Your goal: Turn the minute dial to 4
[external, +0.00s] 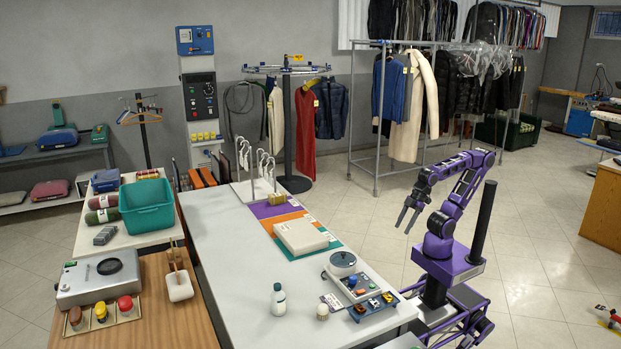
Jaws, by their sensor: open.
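A tall grey control panel (199,96) by the back wall also has a round knob. My gripper (406,226) is open and empty, pointing down, in the air to the right of the table. In the picture it is up and to the right of the white-topped device, clear of it.
In front of the device lies a dark tray (371,307) with small items. A white bottle (278,300) and a white box (301,236) stand nearby on the white table (225,250). Clothes racks (377,120) stand behind.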

